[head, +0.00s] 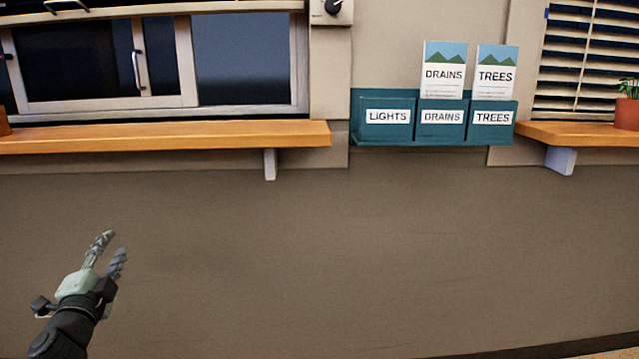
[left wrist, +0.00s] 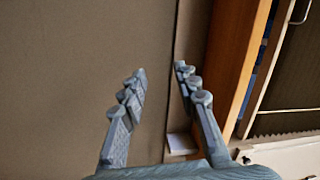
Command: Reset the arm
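My left gripper (head: 112,250) is at the lower left of the head view, raised in front of the bare wall and below the left wooden shelf. Its two fingers are apart with nothing between them. In the left wrist view the same gripper (left wrist: 160,80) shows both fingers spread and empty, with the wall behind. My right gripper is not in the head view.
A wooden shelf (head: 170,137) runs under the window at left, on a bracket (head: 270,164). A teal wall rack (head: 432,140) has pockets labelled LIGHTS, DRAINS and TREES, with a DRAINS leaflet (head: 443,70) and a TREES leaflet (head: 495,72). A potted plant (head: 627,113) stands on the right shelf (head: 570,133).

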